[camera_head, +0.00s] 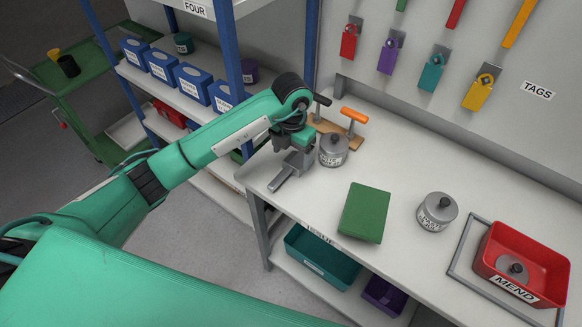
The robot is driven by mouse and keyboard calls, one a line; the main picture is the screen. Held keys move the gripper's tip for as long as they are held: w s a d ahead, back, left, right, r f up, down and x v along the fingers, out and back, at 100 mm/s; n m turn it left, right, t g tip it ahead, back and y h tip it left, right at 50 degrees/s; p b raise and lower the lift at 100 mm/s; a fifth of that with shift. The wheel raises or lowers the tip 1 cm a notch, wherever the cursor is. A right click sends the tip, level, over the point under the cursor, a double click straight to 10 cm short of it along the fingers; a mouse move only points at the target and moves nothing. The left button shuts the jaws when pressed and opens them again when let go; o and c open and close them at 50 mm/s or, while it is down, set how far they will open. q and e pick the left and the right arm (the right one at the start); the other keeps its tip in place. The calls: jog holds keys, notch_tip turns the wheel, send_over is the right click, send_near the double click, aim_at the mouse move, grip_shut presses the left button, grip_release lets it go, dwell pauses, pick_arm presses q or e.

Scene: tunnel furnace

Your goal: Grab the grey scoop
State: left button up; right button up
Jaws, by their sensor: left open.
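I cannot make out a grey scoop for certain. A wooden rack (349,138) stands at the back left of the bench, with an orange handle (354,115) and a dark grey handle (321,99) on it; the dark one may be the scoop's, but its lower part is hidden by my left arm. My left gripper (287,172) is open over the bench's left end, in front of the rack and left of a grey lidded pot (333,150). Nothing shows between its fingers. My right gripper is out of view.
On the bench (310,190) are a green block (365,212), a second grey pot (436,212) and a red MEND bin (543,262) holding a grey lidded item. Coloured tags hang behind. A blue-posted shelf (232,60) with blue bins stands left, beyond my arm.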

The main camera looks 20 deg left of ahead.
aim_at(291, 166)
pick_arm(q)
jog(key=shift+s+f+p, duration=0.1)
jog(key=shift+f+p, duration=0.4)
jog(key=shift+f, duration=0.1)
notch_tip(291, 166, down, 3)
jog(key=shift+f+p, duration=0.2)
jog(key=shift+p, duration=0.4)
jog(key=shift+f, duration=0.4)
jog(key=c, duration=1.1)
